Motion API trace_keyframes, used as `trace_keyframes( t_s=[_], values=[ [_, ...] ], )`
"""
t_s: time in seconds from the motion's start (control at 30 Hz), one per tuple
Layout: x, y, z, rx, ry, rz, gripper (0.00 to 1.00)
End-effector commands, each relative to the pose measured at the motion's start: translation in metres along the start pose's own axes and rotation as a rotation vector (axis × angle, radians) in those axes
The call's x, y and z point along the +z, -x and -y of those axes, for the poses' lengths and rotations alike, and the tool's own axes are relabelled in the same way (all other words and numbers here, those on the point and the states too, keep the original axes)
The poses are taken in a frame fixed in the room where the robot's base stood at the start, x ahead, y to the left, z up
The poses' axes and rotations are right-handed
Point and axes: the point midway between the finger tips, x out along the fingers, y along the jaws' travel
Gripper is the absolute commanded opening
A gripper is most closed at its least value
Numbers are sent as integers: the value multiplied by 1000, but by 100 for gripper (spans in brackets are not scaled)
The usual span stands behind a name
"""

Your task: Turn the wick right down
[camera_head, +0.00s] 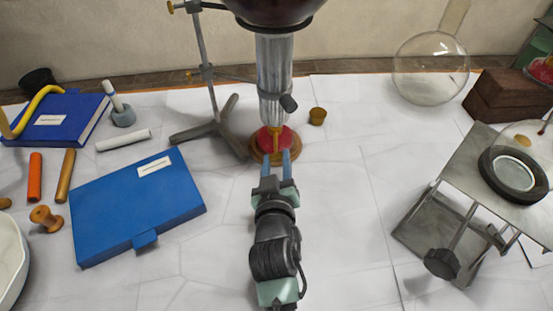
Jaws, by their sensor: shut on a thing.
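The lamp (286,137) stands below the round dark flask at top centre, with a red body on a round brown base. A small brass wick knob (275,142) shows at its front, partly hidden by the fingers. My gripper (276,155) reaches in from the front, its two blue fingers on either side of the knob and shut on it. The flame and wick are not visible.
A retort stand (215,130) stands just left of the lamp. A small brass cap (317,116) lies to its right. A blue folder (135,208) lies at left, and a metal jack stand (470,170) stands at right. The paper right of my arm is clear.

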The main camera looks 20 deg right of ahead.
Motion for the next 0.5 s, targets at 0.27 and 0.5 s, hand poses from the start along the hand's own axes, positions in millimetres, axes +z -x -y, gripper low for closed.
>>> trace_keyframes(
  t_s=[0.27,0.5],
  values=[
    [0,0,0,-27,-190,2,0],
    [1,0,0,-41,-284,2,0]
  ],
)
